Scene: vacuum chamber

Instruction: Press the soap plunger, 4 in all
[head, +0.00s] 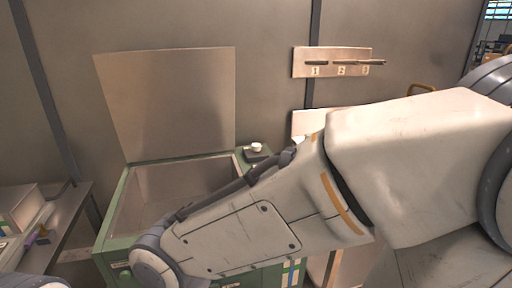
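A small white knob-like cap (256,147) on a dark base sits on the back right corner of the green cabinet (113,235); it may be the soap plunger, but it is too small to be sure. It looks uncovered, just above my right arm in the picture. My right arm crosses the front of the view from the right and hides much of the cabinet's right and front. Neither of my grippers can be seen. Only a small piece of my own body shows at the bottom left.
The cabinet's lid (170,100) stands open above a wide basin (165,190). A wall rack (300,70) with numbered places 1 to 3 hangs at the back. A side bench (68,215) with a box (18,205) stands at the left.

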